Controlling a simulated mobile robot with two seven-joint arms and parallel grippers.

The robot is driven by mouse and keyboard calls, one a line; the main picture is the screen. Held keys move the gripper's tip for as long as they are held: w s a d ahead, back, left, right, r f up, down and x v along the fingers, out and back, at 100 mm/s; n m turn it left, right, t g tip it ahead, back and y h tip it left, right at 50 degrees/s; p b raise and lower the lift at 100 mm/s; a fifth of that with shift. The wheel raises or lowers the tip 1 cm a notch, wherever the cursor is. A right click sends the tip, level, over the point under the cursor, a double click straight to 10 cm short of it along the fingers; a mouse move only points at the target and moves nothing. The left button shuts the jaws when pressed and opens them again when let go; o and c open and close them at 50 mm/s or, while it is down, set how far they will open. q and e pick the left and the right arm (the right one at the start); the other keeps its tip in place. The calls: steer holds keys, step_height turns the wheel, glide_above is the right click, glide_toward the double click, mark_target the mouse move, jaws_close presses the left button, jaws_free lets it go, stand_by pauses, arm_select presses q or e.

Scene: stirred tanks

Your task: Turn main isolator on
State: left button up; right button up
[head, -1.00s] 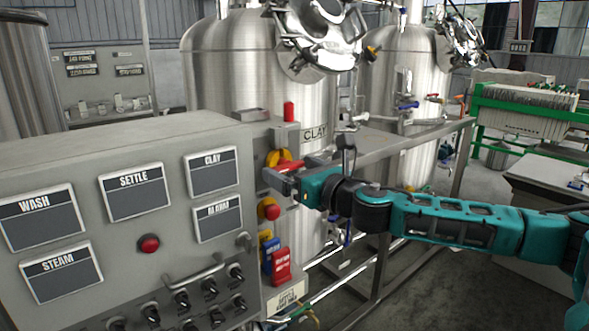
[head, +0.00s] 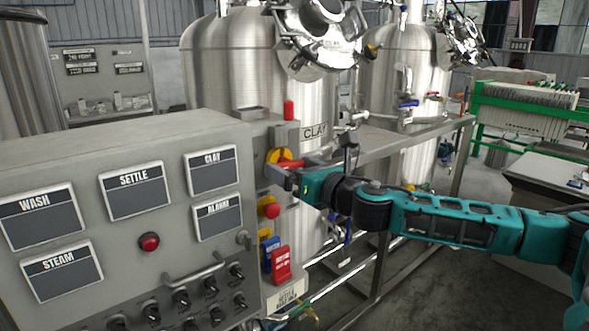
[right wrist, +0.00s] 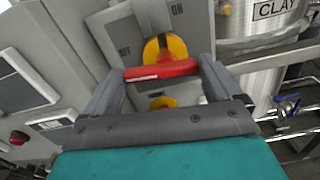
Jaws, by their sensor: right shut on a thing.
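The main isolator is a red handle (right wrist: 161,71) on a yellow round base (head: 274,156), on the side face of the grey control cabinet. In the right wrist view its plate (right wrist: 139,36) carries the marks OFF at left and ON at upper right. The handle lies nearly level across the yellow base (right wrist: 168,47). My right gripper (head: 281,174) is at the handle, and in the right wrist view its two fingers (right wrist: 160,83) stand at the handle's two ends, shut on it. My left gripper is not in view.
Below the isolator are a red button on yellow (head: 268,207) and blue and red tags (head: 281,264). The cabinet front (head: 130,245) has labelled panels and several black knobs. Steel tanks (head: 240,75) and a metal frame (head: 440,130) stand behind my right arm.

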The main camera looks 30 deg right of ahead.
steer(key=m, duration=0.4)
steer(key=shift+r, duration=0.15)
steer(key=m, duration=0.4)
steer(key=shift+d+p, duration=0.15)
steer(key=shift+p, duration=0.15)
steer(key=m, duration=0.4)
steer(key=shift+d+r, duration=0.1)
steer(key=shift+d, duration=0.05)
steer(key=shift+d+m, duration=0.15)
steer(key=shift+m, duration=2.25)
steer(key=o, duration=0.7)
steer(key=shift+o, duration=0.2)
